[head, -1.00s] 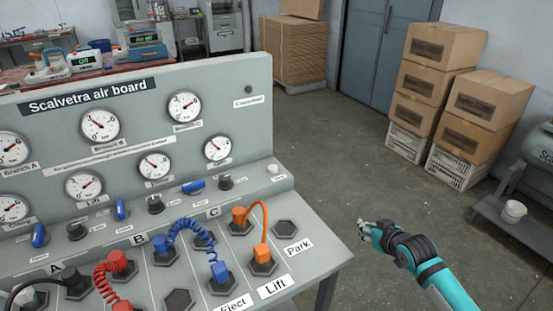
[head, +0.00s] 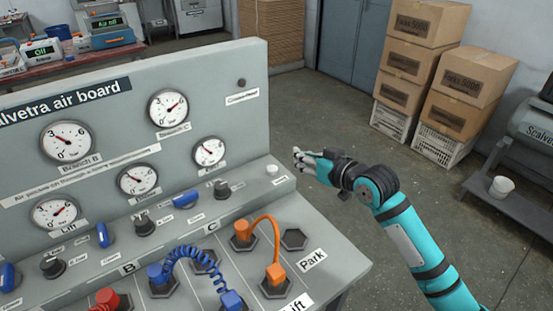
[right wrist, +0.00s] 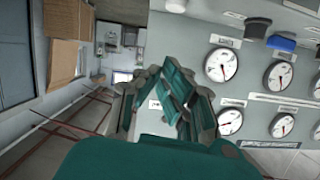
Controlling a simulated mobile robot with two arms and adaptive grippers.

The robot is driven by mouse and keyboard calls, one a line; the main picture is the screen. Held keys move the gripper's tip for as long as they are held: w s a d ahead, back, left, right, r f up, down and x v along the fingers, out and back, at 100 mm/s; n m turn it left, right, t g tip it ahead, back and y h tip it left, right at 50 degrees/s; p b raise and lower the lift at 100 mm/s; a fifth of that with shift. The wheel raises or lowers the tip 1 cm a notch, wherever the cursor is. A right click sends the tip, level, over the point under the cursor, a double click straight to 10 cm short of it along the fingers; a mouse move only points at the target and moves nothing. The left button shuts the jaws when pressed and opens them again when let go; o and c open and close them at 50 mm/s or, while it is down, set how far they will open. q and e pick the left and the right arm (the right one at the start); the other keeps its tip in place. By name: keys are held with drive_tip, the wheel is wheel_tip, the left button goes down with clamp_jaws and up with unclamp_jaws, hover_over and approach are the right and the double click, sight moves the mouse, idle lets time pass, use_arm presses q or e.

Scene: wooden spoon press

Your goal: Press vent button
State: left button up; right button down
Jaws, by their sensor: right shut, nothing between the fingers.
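The air board (head: 110,110) is a grey console with gauges. A small pale round button (head: 272,170) sits at the right end of its ledge, with a label below too small to read; I take it as the vent button. A pale round cap, likely the same button (right wrist: 176,5), is cut off by the top edge of the right wrist view. My right gripper (head: 300,158) is shut and empty, in the air just right of the ledge's end, apart from the button. Its fingers (right wrist: 172,85) also show in the wrist view. My left gripper is out of view.
A dark knob (head: 222,189) and a blue lever (head: 185,199) stand left of the button. An orange cable (head: 276,240) and a blue coiled cable (head: 190,252) are plugged in below. Boxes (head: 420,65) are stacked behind, beyond open floor.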

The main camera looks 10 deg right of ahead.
hover_over(272, 170)
drive_tip(key=s+d, duration=0.2)
drive_tip(key=d, duration=0.1)
wheel_tip(272, 170, down, 2)
drive_tip(key=shift+w+f, duration=0.15)
drive_tip(key=shift+w+a+f, duration=0.3)
drive_tip(key=shift+w+f, duration=0.1)
drive_tip(key=shift+w, duration=0.2)
drive_tip(key=shift+w+a+f, duration=0.25)
drive_tip(key=shift+w+f, duration=0.15)
drive_tip(key=shift+w, duration=0.15)
drive_tip(key=shift+s+f+p, duration=0.15)
drive_tip(key=shift+f+p, duration=0.15)
drive_tip(key=shift+f, duration=0.45)
drive_tip(key=shift+s+f, duration=0.2)
drive_tip(key=shift+f, duration=0.6)
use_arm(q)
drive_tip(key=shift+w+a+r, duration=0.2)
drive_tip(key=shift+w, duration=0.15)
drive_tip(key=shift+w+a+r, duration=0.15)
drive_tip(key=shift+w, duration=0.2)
use_arm(e)
drive_tip(key=shift+a+f, duration=0.1)
